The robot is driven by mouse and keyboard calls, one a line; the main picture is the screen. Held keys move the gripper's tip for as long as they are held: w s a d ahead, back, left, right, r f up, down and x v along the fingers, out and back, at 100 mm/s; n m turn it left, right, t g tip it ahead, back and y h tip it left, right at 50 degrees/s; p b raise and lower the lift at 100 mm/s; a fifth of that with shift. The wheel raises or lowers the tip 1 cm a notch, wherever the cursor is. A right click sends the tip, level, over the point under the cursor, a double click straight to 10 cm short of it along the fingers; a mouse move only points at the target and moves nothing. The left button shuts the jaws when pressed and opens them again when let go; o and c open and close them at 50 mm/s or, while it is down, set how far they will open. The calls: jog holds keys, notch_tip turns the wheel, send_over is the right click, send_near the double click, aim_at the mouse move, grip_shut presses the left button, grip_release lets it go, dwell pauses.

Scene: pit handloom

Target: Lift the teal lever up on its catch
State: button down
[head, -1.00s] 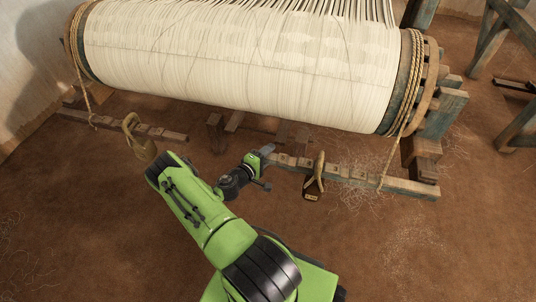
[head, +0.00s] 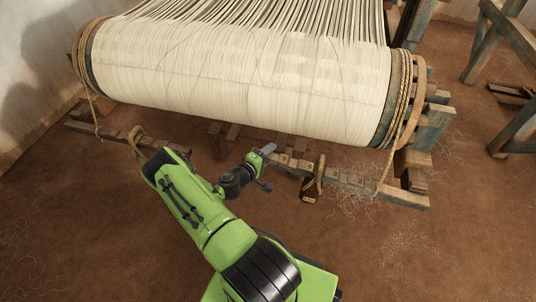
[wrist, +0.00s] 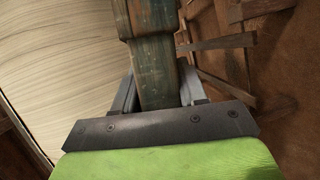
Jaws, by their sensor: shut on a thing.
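A long worn wooden bar with teal paint, the lever (head: 352,181), runs below the right part of the cloth roll in the head view. My gripper (head: 266,151) is at its left end, shut on it. In the wrist view the worn teal lever (wrist: 155,75) sits between the two jaws of my gripper (wrist: 156,92), with its far part running up out of the picture. A small weight (head: 309,194) hangs from a loop around the lever. The catch cannot be made out in either view.
The big roll of white cloth (head: 240,85) lies just behind the lever, with ropes (head: 402,100) wound at its ends. A second bar (head: 95,130) with a rope loop lies at the left.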

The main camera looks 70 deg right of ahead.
jog(key=shift+a+f, duration=0.1)
jog(key=shift+f, duration=0.15)
